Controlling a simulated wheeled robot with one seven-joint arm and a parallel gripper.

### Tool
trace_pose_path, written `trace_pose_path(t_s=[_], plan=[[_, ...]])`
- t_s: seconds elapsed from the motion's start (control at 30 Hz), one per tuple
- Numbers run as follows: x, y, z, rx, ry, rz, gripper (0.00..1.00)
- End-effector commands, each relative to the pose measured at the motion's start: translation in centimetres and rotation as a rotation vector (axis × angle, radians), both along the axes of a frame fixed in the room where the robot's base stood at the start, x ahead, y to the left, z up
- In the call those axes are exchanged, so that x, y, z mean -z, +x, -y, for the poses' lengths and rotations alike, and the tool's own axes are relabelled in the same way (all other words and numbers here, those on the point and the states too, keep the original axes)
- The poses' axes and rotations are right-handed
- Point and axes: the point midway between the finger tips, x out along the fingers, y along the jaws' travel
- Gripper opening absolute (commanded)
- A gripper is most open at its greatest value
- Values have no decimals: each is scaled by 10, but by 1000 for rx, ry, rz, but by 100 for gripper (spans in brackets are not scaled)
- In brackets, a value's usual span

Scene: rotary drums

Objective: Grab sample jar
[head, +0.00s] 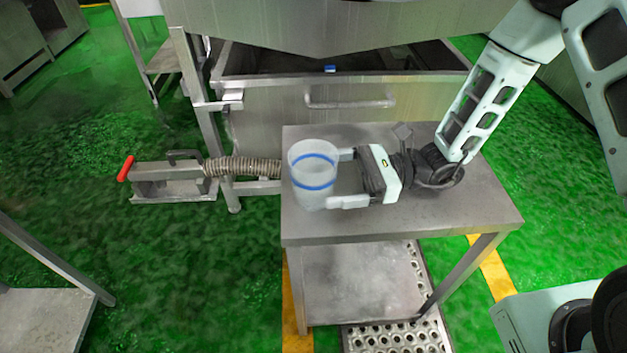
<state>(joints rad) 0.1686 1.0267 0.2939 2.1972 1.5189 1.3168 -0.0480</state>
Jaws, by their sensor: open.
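The sample jar (314,173) is a translucent whitish cup with a blue band. It stands upright on the left part of a small metal table (440,212). My gripper (338,178) lies low over the table on the jar's right side, pointing left. Its fingers are open, one toward the back and one toward the front of the jar's right side. Whether either finger touches the jar cannot be told from this view. The jar's far side is hidden.
A large steel machine with a handled bin (270,122) stands right behind the table. A ribbed hose (242,167) runs left to a metal fixture with a red handle (126,168). Another metal table (40,318) is at the lower left. Green floor (180,270) is clear between them.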

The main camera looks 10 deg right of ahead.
Motion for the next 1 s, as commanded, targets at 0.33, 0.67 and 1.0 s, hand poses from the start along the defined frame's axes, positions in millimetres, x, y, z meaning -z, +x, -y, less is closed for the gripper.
trace_pose_path(t_s=[0.33,0.67,1.0], plan=[[0,-3,-41,-1,1,0,90],[0,-3,-41,0,1,0,60],[-1,-3,-41,-1,1,0,40]])
